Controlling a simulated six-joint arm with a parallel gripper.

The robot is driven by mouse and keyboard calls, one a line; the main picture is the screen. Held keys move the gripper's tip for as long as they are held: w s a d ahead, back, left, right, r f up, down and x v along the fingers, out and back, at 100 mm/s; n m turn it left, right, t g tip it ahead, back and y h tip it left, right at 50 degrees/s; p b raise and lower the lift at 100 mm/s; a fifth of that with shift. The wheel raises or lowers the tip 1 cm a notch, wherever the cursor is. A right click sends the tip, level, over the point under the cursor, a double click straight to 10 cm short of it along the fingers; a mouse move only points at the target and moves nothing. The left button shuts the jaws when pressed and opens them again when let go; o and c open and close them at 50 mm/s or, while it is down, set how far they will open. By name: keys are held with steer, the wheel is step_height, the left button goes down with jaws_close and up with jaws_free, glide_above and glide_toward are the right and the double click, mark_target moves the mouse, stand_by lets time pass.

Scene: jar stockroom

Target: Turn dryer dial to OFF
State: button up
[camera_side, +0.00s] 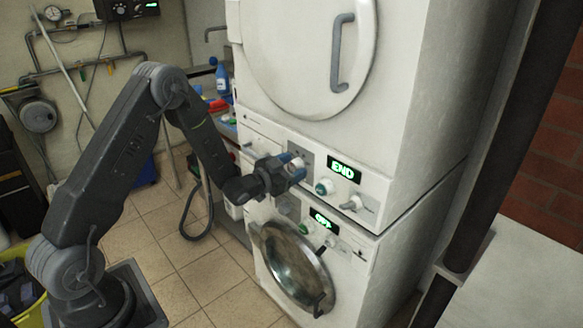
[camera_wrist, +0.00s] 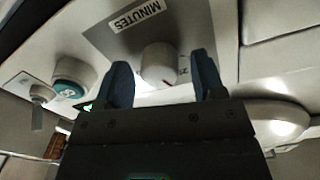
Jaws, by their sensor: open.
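The dryer dial (camera_wrist: 157,63) is a round white knob with a small red mark, on a grey panel labelled MINUTES in the wrist view. My gripper (camera_wrist: 161,64) is open, with one blue finger on each side of the dial. I cannot tell whether either finger touches it. In the side view, my gripper (camera_side: 293,169) is at the upper machine's control strip and hides the dial. The upper display (camera_side: 344,170) beside it reads END in green. The dial's OFF mark cannot be made out.
Right of my gripper are a teal button (camera_side: 324,187) and a lever knob (camera_side: 352,204). Above is a large round door (camera_side: 310,50) with a grey handle. Below, a second machine has a round glass door (camera_side: 291,262) and a green display (camera_side: 324,220). Tiled floor lies left.

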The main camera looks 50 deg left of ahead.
steer(key=shift+c, duration=0.4)
steer(key=c, duration=0.9)
steer(key=shift+o, duration=0.2)
steer(key=shift+n, duration=0.3)
steer(key=n, duration=0.3)
steer(key=shift+n, duration=2.7)
steer(key=o, duration=0.9)
